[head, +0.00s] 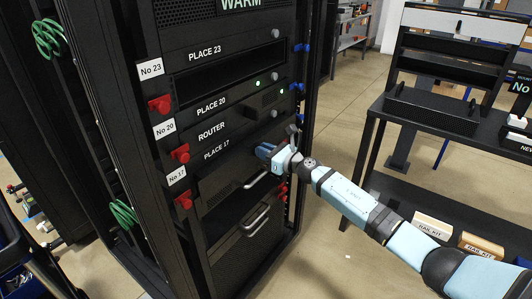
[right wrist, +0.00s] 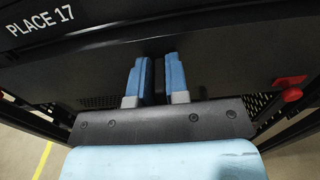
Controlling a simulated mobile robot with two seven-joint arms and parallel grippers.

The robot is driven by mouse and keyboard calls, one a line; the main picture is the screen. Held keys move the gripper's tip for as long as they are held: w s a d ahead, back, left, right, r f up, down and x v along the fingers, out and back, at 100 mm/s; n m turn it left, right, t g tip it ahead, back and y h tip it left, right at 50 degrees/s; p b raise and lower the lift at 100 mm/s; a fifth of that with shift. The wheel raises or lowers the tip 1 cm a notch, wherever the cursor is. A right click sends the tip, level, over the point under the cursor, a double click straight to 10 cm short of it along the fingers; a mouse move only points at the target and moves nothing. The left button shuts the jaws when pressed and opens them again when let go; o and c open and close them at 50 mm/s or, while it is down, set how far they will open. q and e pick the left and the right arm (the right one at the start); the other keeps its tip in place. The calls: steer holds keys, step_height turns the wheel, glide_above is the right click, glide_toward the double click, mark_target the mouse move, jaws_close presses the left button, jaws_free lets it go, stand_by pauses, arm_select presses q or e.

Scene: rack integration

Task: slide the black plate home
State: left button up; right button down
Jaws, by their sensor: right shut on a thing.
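The black plate (right wrist: 220,65) is a dark, flat face across the right wrist view, beside the white PLACE 17 label. It is at the rack's PLACE 17 level, but in the head view it is hard to tell from the dark rack around it. My right gripper (head: 268,152) is at the rack front, by the right end of that level. In the right wrist view its two blue fingers (right wrist: 154,78) are shut on a narrow dark part of the plate between them. How deep the plate sits cannot be told. My left gripper is not in view.
The black rack (head: 115,120) has red latches (head: 183,202) beside the No 17, No 20 and No 23 tags. Metal handles (head: 256,217) stick out below. A dark bench (head: 430,120) stands right, with rail kit boxes (head: 432,227) on its lower shelf. Floor between is clear.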

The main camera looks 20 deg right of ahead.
mark_target(255, 158)
arm_select(q)
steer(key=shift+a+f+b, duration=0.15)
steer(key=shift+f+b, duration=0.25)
steer(key=shift+b, duration=0.3)
arm_select(e)
steer(key=shift+x, duration=1.75)
steer(key=c, duration=1)
jaws_free()
steer(key=shift+c, duration=0.2)
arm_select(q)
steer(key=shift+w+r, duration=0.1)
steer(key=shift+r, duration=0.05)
arm_select(e)
steer(key=shift+s+d, duration=0.4)
steer(key=shift+s, duration=0.15)
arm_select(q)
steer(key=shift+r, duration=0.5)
arm_select(e)
steer(key=v, duration=1.2)
steer(key=shift+s, duration=0.15)
